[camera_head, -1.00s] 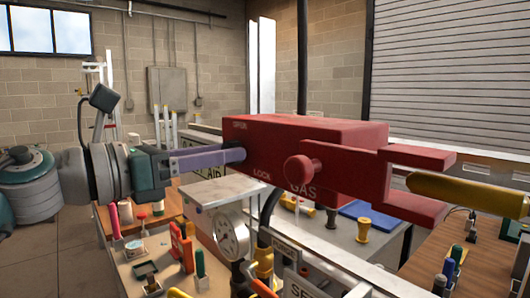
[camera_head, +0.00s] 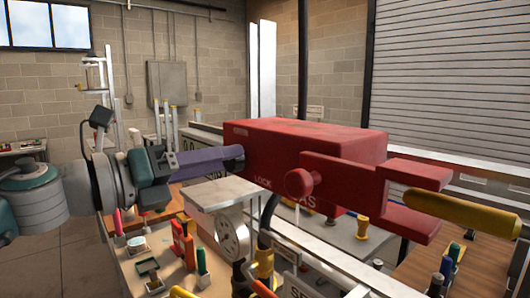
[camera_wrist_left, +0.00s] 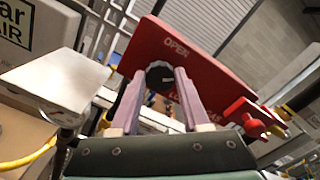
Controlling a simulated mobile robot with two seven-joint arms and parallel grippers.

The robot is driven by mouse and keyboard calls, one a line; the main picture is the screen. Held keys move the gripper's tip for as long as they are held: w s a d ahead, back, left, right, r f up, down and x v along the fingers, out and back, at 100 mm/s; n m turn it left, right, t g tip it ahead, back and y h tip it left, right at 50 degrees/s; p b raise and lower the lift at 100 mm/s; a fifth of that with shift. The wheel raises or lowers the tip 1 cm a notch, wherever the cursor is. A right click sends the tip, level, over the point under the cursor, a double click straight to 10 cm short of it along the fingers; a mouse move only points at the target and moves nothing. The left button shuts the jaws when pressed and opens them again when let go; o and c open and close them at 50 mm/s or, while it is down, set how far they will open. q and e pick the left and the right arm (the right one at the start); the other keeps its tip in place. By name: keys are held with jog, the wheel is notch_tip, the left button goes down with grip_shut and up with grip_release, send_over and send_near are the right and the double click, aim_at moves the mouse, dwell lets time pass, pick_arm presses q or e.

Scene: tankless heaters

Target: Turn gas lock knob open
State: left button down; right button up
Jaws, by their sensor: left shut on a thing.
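The red gas lock box (camera_head: 300,139) fills the middle of the head view, with the words LOCK and GAS partly showing. In the left wrist view its face (camera_wrist_left: 176,45) reads OPEN at the top, and the lower word is partly hidden. The dark round knob (camera_wrist_left: 159,76) with a pale mark sits on that face. My left gripper (camera_head: 235,158) reaches the box's left side. In the left wrist view its two purple fingers (camera_wrist_left: 168,85) are shut on the knob, one on each side. My right gripper is not in view.
A red pin (camera_head: 300,183) and a red fork-shaped bracket with a yellow handle (camera_head: 462,213) stick out in front of the box. A flat grey plate (camera_head: 223,190) and a gauge (camera_head: 232,236) stand just below my left gripper. Benches with tools lie lower.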

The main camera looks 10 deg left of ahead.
pick_arm(q)
jog(key=shift+n+p, duration=1.4)
jog(key=shift+n, duration=3.2)
jog(key=shift+c, duration=1.9)
grip_release()
jog(key=shift+f, duration=0.1)
jog(key=b+v, duration=0.3)
jog(key=v, duration=0.7)
